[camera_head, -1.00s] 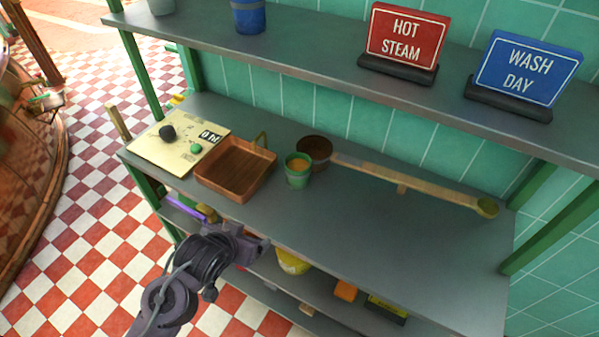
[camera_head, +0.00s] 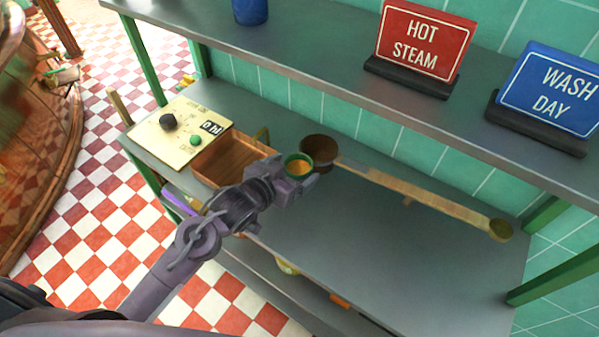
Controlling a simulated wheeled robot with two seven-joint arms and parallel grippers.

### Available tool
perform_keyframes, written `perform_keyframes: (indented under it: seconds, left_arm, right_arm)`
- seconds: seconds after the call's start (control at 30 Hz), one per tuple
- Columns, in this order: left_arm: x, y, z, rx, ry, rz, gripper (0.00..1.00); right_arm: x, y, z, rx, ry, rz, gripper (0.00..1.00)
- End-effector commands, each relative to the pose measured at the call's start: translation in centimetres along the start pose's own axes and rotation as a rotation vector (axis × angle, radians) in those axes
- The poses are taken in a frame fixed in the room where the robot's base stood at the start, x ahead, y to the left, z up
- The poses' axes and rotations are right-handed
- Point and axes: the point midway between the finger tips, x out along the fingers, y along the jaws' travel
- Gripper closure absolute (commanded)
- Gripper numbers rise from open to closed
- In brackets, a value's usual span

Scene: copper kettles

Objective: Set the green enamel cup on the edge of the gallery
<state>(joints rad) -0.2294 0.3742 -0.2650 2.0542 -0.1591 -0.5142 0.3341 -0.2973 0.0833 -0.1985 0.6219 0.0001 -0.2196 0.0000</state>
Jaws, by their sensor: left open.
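The green enamel cup (camera_head: 288,160) stands upright on the grey shelf with something orange-yellow inside. Only its rim and upper part show in the head view. My left gripper (camera_head: 300,186) is open at the near side of the cup and hides its lower part. I cannot tell whether the fingers touch the cup or stand around it. My right gripper is not in view. I cannot tell for sure which thing is the gallery.
A wooden tray (camera_head: 212,158) lies left of the cup, partly behind my gripper. A brown ladle (camera_head: 432,200) lies to the right. A cream panel (camera_head: 165,142) is at the left. Red (camera_head: 424,42) and blue (camera_head: 550,90) signs stand on the upper shelf. The front right shelf is clear.

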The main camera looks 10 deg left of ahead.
Motion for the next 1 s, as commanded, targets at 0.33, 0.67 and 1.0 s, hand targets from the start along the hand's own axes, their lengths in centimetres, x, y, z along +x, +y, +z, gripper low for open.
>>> perform_keyframes:
  seconds: [0.33, 0.67, 1.0]
  left_arm:
    - [4.4, -0.1, -0.1, -0.002, 0.0, -0.002, 0.16]
    - [4.7, -0.1, 0.1, 0.0, -0.001, -0.001, 0.21]
    - [4.7, -0.1, 0.0, 0.0, -0.001, -0.001, 0.64]
  right_arm:
    - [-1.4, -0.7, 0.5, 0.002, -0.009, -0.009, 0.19]
    - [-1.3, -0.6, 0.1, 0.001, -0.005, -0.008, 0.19]
    - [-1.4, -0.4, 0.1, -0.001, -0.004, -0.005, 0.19]
